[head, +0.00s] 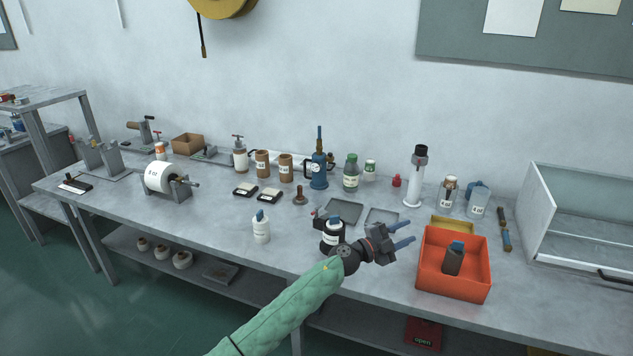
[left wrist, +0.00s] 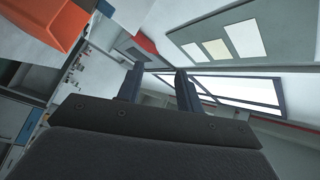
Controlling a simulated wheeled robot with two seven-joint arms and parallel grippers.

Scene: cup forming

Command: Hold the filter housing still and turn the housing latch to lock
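My left gripper (head: 411,231) reaches over the front part of the workbench, with its fingers pointing right. Its two blue fingers are apart with nothing between them. The left wrist view also shows the open fingers (left wrist: 157,85), with no object between them. A blue canister (head: 319,177) with black side handles and a tall top stands upright at the back middle. A white upright cylinder (head: 415,182) with a black top stands farther right. I cannot tell for sure which of these is the filter housing, and no latch can be made out. My right gripper is not in view.
An orange bin (head: 453,288) with a dark bottle (head: 454,260) inside stands just right of my left gripper. A white bottle (head: 261,228) stands left of my arm. A dark-and-white container (head: 332,233) is close behind my wrist.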

